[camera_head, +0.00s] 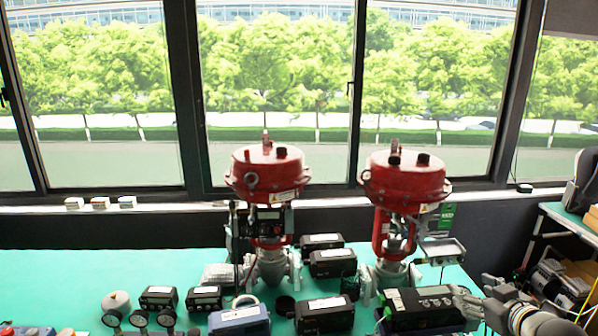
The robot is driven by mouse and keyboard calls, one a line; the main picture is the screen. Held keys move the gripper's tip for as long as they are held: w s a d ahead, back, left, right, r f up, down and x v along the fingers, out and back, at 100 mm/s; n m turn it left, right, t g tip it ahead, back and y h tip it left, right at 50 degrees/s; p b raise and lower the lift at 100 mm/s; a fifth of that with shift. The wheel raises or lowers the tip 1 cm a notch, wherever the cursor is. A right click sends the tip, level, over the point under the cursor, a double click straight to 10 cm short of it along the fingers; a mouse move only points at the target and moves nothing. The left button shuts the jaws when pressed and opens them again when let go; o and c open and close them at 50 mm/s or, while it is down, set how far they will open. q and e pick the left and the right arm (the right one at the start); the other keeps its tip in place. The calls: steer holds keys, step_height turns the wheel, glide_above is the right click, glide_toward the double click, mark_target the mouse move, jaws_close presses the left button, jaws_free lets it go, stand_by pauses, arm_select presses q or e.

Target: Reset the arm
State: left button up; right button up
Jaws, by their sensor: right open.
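My right gripper (464,298) comes in from the lower right with its arm. It is open, with its fingers at the right end of a black positioner box (408,312) on the green table. I cannot tell whether the fingers touch the box. My left gripper is not in view. Two red-topped valves stand upright on the table: the left valve (268,178) and the right valve (405,180). The left valve has a dark positioner (265,226) mounted on its frame.
Several black and blue instrument boxes crowd the front and middle of the green table (60,275), including a blue one (240,318). Round gauges (139,318) stand at front left. A shelf (560,215) stands at the right. The table's left part is mostly clear.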

steer(key=s+a+f+g, duration=0.5)
steer(key=s+a+f, duration=0.9)
steer(key=s+f, duration=0.3)
steer(key=s+a+f+m+g, duration=0.1)
steer(key=s+a+f+g, duration=0.15)
steer(key=s, duration=0.75)
steer(key=s+a+f+g, duration=0.1)
steer(key=s+a+g, duration=0.15)
steer(key=s, duration=0.65)
step_height(320, 180, down, 28)
steer(key=s+g+b, duration=0.1)
steer(key=s+b, duration=0.1)
steer(key=s+d+f+g+b, duration=0.1)
steer(key=s+d+f+b, duration=0.1)
steer(key=s+f, duration=1.4)
steer(key=shift+s+d+f+g+h, duration=0.15)
steer(key=shift+d+f+g+h, duration=0.3)
steer(key=shift+f, duration=0.45)
steer(key=shift+d, duration=0.1)
